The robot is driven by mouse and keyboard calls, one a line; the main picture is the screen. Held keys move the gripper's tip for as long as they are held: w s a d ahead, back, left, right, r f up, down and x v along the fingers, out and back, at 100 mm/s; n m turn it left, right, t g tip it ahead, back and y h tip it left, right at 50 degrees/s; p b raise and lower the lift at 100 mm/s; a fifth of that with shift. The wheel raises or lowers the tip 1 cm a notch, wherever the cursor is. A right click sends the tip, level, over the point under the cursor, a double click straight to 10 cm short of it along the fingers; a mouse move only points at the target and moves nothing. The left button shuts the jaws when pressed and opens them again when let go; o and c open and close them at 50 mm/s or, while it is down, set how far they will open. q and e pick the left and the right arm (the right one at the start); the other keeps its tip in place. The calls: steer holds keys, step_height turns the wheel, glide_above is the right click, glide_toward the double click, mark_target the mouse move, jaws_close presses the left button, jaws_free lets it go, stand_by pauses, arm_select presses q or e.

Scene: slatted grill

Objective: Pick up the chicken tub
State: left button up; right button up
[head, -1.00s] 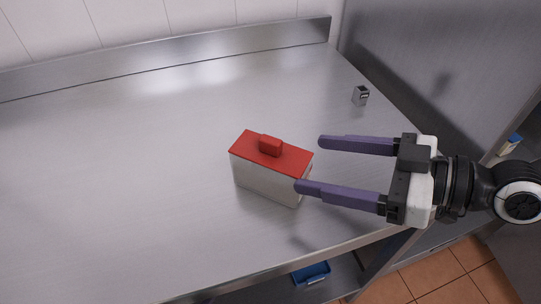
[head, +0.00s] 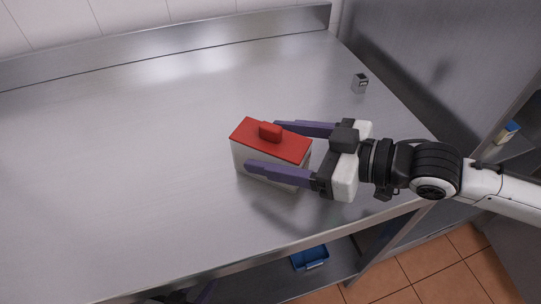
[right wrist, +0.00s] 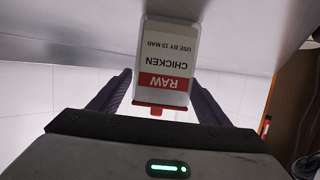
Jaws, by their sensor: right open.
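The chicken tub (head: 268,143) is a white box with a red lid and a red knob, upright on the steel counter. In the right wrist view the tub (right wrist: 167,48) shows a label reading RAW CHICKEN, upside down. My right gripper (head: 262,146) is open, with one purple finger along the tub's near side and the other along its far side. In the right wrist view its fingers (right wrist: 162,82) flank the tub; contact cannot be told.
The steel counter (head: 120,180) is bare to the left of the tub. A small grey block (head: 360,83) stands at the right back. A steel wall rises on the right. A blue tray (head: 310,257) is on a shelf below the front edge.

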steer(key=shift+w+a+f, duration=0.2)
steer(key=shift+w+a, duration=0.1)
steer(key=shift+a, duration=0.3)
steer(key=c, duration=1.6)
steer(key=shift+r, duration=0.15)
steer(key=shift+c, duration=0.2)
step_height(320, 180, up, 10)
steer(key=shift+p, duration=0.4)
step_height(320, 180, up, 3)
steer(key=p, duration=0.3)
steer(key=shift+r, duration=0.1)
steer(key=shift+r+p, duration=0.9)
